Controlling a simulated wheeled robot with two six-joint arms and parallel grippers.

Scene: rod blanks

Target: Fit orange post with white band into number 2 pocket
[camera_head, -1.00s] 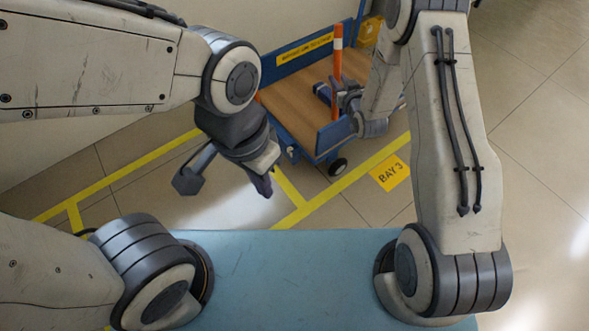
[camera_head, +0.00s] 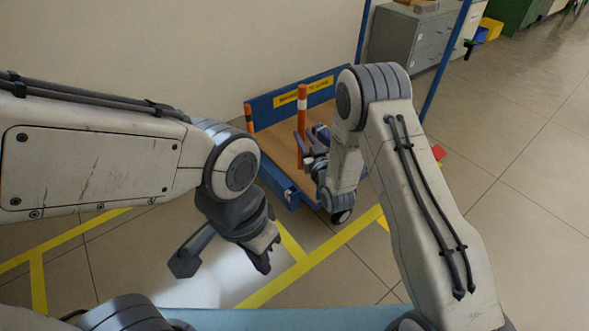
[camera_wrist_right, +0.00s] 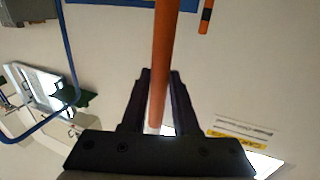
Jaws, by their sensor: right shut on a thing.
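The orange post with a white band (camera_head: 302,128) stands roughly upright in my right gripper (camera_head: 312,150), in front of the cart's yellow label in the head view. In the right wrist view the post (camera_wrist_right: 163,62) runs between the two dark fingers of that gripper (camera_wrist_right: 160,78), which are shut on it. I cannot tell whether its lower end touches the cart. My left gripper (camera_head: 226,258) is open and empty, over the floor left of the cart. No number 2 pocket can be made out.
The blue cart has a wooden deck (camera_head: 277,143) and a yellow label (camera_head: 304,92). Another orange post with a dark band (camera_head: 249,118) stands at its left; it also shows in the wrist view (camera_wrist_right: 206,14). A grey cabinet (camera_head: 408,45) stands behind.

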